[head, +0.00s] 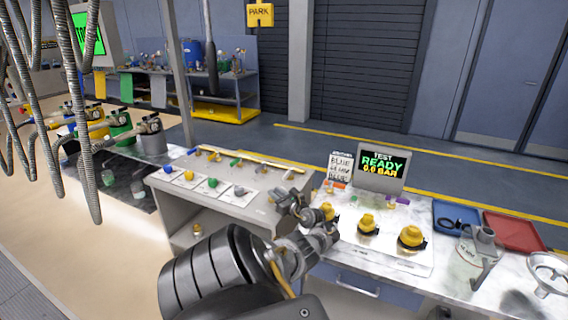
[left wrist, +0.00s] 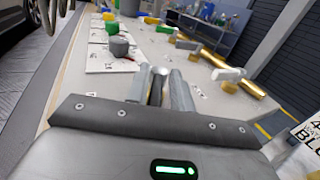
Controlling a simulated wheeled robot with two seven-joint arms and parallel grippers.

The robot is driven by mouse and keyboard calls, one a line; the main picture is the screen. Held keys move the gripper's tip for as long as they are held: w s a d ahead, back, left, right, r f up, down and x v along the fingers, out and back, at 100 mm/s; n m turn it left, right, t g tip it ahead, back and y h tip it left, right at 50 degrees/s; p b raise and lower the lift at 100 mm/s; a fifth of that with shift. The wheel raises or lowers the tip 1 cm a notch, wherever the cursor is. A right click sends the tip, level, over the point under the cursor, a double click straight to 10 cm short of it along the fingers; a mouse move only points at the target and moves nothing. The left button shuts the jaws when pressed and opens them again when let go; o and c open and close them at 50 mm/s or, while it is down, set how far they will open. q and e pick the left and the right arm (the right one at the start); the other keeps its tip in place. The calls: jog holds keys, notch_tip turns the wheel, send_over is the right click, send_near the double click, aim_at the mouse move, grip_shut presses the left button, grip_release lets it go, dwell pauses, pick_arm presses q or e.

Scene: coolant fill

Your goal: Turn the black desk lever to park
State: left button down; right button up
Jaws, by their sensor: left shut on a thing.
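My left gripper (head: 292,208) reaches over the right end of the grey desk (head: 163,181). Its fingers are closed close together, also in the left wrist view (left wrist: 160,88), on a small thing that they mostly hide. I cannot make out its shape or colour, and no black lever stands out on the desk. Several coloured knobs stand along the desk's near side, among them a green knob (head: 213,183) and a dark grey knob (left wrist: 118,47) ahead of the fingers. A pale lever handle (left wrist: 228,74) on a brass pipe is to the right, apart from them. My right gripper is not in view.
Right of the desk, a white bench holds several yellow knobs (head: 411,236), a READY screen (head: 382,166), a blue tray (head: 450,214) and a red tray (head: 516,232). Coiled hoses (head: 82,140) hang at the left.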

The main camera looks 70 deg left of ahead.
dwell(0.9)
pick_arm(q)
jog(key=c, duration=1.5)
grip_release()
jog(key=shift+o, duration=0.2)
